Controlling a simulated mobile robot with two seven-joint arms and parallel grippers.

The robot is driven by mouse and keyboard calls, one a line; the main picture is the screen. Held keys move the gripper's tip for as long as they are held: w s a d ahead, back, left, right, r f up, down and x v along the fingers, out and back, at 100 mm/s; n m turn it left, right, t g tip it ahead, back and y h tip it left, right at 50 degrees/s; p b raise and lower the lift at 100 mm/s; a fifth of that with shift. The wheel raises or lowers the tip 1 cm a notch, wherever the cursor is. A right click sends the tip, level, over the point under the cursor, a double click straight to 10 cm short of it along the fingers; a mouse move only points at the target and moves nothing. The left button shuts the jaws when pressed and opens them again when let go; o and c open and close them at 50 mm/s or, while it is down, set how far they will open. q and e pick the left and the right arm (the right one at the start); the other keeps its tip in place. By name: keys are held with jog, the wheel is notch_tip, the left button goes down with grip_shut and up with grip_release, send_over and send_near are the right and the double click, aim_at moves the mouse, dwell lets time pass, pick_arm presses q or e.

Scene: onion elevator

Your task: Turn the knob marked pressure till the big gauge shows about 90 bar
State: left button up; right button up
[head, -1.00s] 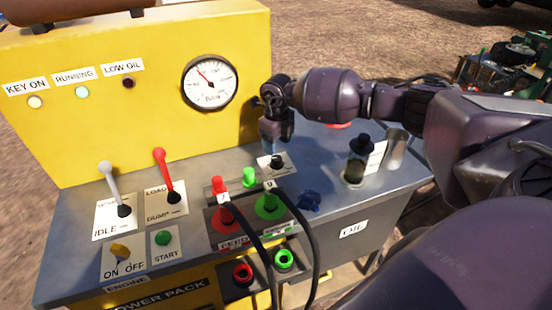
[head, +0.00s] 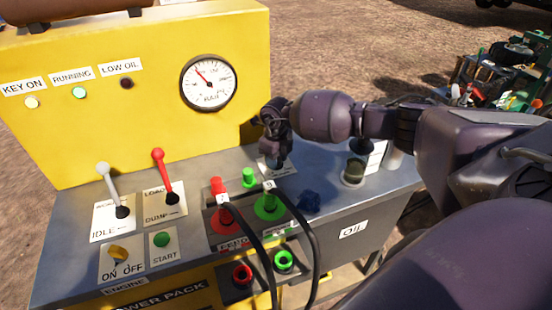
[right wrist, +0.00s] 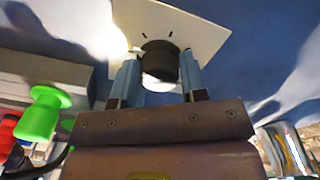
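The pressure knob (right wrist: 160,60) is a dark round knob on a white plate in the right wrist view. In the head view the gripper covers most of it, and only part of its plate (head: 287,168) shows. My right gripper (head: 276,163) is pointed down over it. In the right wrist view its two blue fingers (right wrist: 158,72) are apart, one on each side of the knob, with a thin gap or light contact I cannot tell apart. The big gauge (head: 209,83) is on the yellow panel, its red needle pointing to the upper left; its numbers are too small to read. My left gripper is not in view.
Red and green hose couplings (head: 267,206) with black hoses stand just in front of the knob. A green cap (right wrist: 42,115) is left in the wrist view. Two levers (head: 165,177) are further left.

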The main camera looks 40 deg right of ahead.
jog(key=c, duration=0.5)
jog(key=shift+o, duration=0.2)
jog(key=shift+n, duration=0.3)
jog(key=shift+n+b, duration=0.35)
jog(key=shift+n, duration=0.15)
jog(key=o, duration=0.9)
jog(key=shift+o, duration=0.2)
notch_tip(320, 180, up, 11)
jog(key=shift+p, duration=0.4)
